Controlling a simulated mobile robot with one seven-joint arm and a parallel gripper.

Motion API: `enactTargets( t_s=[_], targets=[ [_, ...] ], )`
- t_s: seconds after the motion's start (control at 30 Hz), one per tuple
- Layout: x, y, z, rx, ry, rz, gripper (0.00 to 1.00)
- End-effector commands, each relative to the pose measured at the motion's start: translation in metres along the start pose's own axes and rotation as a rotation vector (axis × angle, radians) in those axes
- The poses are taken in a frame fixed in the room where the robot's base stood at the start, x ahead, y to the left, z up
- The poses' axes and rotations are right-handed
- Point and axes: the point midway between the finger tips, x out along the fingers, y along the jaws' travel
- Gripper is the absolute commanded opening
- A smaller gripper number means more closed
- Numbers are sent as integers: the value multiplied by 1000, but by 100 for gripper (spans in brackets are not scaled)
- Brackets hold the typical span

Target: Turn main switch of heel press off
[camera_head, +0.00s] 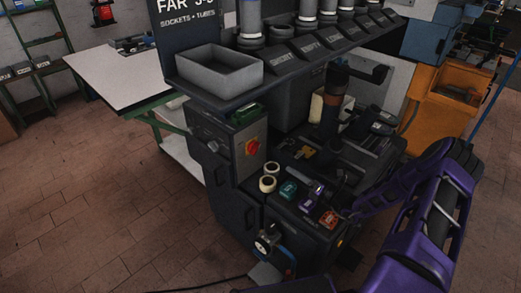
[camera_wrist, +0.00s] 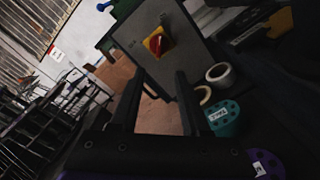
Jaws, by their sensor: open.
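The heel press is the dark machine in the middle of the head view, with a grey control panel (camera_head: 240,150) on its left side. The main switch (camera_head: 252,146) is a red knob on a yellow plate on that panel. In the wrist view the main switch (camera_wrist: 157,42) shows upper middle, beyond my fingers, with its red handle slanted in the tilted picture. My gripper (camera_wrist: 160,85) is open and empty, its two dark fingers apart and pointing toward the panel. It does not touch the switch. In the head view the gripper's fingers cannot be made out clearly.
Tape rolls (camera_head: 268,177) and a teal container (camera_head: 288,189) sit on the press top near the panel; they also show right of my fingers in the wrist view. A grey bin (camera_head: 220,70) overhangs above the panel. Open brick floor (camera_head: 90,220) lies to the left.

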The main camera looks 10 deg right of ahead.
Motion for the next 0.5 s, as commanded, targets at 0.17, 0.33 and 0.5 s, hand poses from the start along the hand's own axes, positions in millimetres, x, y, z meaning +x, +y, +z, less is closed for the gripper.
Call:
enactTargets(
  t_s=[0.17,0.33,0.5],
  targets=[
    [34,1,-3,-2,6,4,46],
    [72,1,-3,-3,7,4,46],
    [109,2,-4,-4,8,5,46]
  ],
)
